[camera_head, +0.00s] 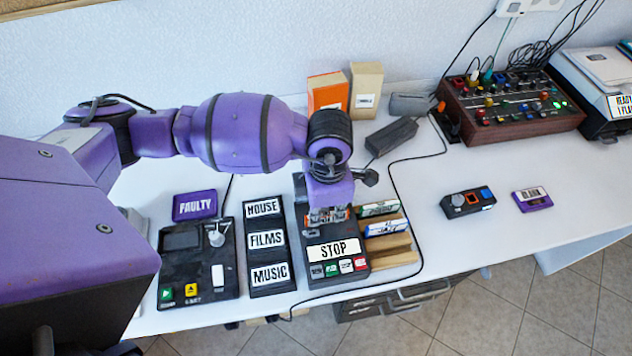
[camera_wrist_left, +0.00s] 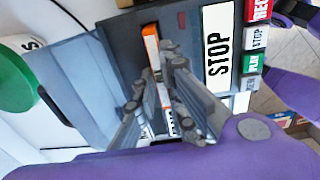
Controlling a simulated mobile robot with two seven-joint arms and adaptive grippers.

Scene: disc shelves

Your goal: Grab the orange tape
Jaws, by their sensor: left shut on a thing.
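The orange tape (camera_wrist_left: 152,45) stands in the slot of the dark tape player, seen in the left wrist view with its orange edge and a white label part. The tape player (camera_head: 340,272) has a STOP label and coloured buttons, and also shows in the left wrist view (camera_wrist_left: 190,20). My left gripper (camera_wrist_left: 165,72) points down into the slot, its fingers shut on the orange tape. In the head view the gripper (camera_head: 328,205) covers most of the tape.
A wooden rack (camera_head: 393,252) with green and blue tapes stands right beside the player. A label block (camera_head: 267,260) reading HOUSE, FILMS, MUSIC and a black device (camera_head: 185,245) are to the left. A black cable (camera_head: 392,175) runs close by.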

